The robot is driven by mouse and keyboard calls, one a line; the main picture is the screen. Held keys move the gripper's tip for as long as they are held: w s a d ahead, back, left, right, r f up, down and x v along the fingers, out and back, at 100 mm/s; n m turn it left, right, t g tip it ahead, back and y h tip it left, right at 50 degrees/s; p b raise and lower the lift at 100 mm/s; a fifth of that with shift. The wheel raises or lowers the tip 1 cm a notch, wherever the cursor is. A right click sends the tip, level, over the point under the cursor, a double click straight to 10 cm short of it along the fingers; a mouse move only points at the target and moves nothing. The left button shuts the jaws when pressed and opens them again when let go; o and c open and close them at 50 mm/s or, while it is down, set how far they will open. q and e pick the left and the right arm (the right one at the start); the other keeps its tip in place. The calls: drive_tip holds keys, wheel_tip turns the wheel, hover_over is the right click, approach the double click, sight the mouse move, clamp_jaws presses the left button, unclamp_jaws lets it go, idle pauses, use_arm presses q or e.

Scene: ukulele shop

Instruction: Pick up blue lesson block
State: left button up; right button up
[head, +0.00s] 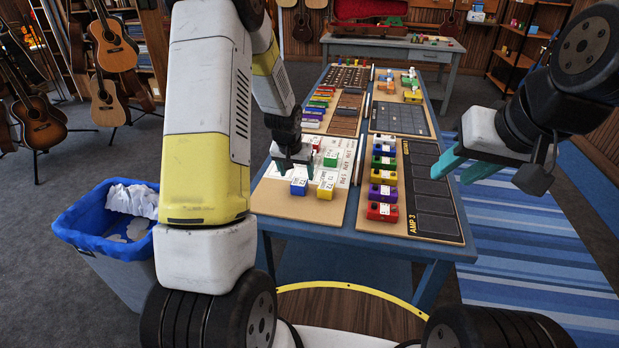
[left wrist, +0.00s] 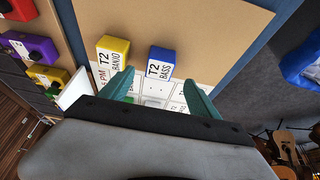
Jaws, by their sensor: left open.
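The blue lesson block (head: 299,187) lies on the white timetable sheet on the near left tan board. In the left wrist view, the blue block (left wrist: 161,60) bears a "T2 BASS" label and lies just beyond the fingertips, roughly in line with the gap between them. My left gripper (head: 293,172) is open, fingers pointing down, just behind the blue block; its fingers also show in the left wrist view (left wrist: 159,79). Nothing is between them. My right gripper (head: 452,178) is open and empty beside the right edge of the table.
A yellow block (head: 325,187), labelled "T2 BANJO" in the left wrist view (left wrist: 113,48), lies close beside the blue one. A green block (head: 331,158) is behind. Several coloured pedals (head: 382,193) line the right board. A blue-lined bin (head: 92,225) stands left of the table.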

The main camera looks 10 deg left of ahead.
sight(299, 181)
use_arm(q)
drive_tip(key=x, duration=0.6)
drive_tip(key=shift+w+f, duration=0.2)
drive_tip(key=shift+f, duration=0.15)
drive_tip(key=c, duration=1.4)
drive_tip(key=shift+c, duration=0.2)
drive_tip(key=shift+r, duration=0.2)
